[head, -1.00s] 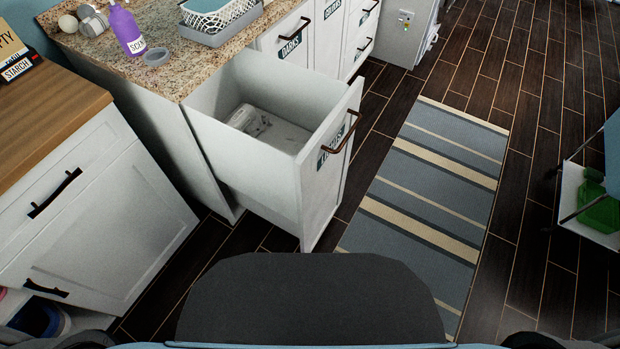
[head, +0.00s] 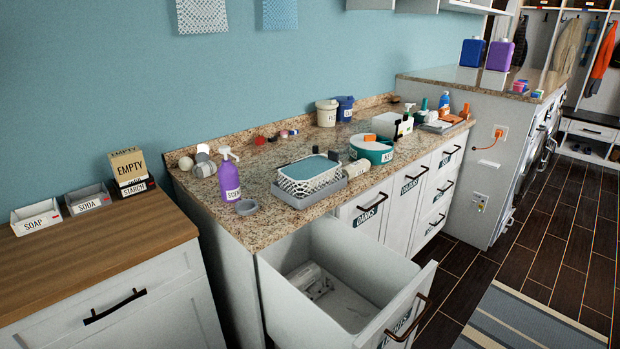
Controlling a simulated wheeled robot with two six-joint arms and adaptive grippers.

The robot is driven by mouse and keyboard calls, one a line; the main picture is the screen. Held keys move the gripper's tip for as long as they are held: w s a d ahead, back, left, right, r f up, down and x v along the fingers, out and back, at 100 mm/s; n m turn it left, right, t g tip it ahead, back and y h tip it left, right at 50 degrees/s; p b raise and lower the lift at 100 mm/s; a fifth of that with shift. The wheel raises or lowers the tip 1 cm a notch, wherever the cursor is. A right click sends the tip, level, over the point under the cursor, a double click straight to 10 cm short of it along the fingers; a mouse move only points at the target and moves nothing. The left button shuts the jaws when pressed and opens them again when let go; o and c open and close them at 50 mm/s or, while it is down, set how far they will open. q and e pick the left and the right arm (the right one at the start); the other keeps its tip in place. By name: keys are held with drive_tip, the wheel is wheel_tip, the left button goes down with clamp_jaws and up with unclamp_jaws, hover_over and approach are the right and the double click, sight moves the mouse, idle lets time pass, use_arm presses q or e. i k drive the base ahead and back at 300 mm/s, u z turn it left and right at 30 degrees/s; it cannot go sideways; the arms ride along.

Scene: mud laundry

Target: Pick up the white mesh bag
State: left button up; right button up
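A white mesh bag (head: 201,15) hangs flat on the blue wall at the top left of the head view, its upper part cut off by the picture edge. A blue mesh piece (head: 280,13) of similar weave hangs to its right. A crumpled whitish item (head: 313,281) lies on the floor of the open drawer; I cannot tell what it is. Neither of my grippers shows in the head view.
The pull-out drawer (head: 404,303) stands open in front of the granite counter (head: 256,228). A purple bottle (head: 229,182), a white basket (head: 308,180) and a teal tub (head: 371,151) stand on it. A wooden counter (head: 90,250) is at left. A striped rug (head: 525,322) lies at right.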

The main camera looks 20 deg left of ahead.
sight(301, 177)
drive_tip(key=z, duration=0.45)
drive_tip(key=k, duration=0.55)
drive_tip(key=z, duration=0.75)
drive_tip(key=i, duration=2.75)
drive_tip(key=u, duration=0.45)
drive_tip(key=i, duration=1)
drive_tip(key=u, duration=1.55)
drive_tip(key=i, duration=0.95)
drive_tip(key=u, duration=1.1)
drive_tip(key=i, duration=0.2)
drive_tip(key=u, duration=0.05)
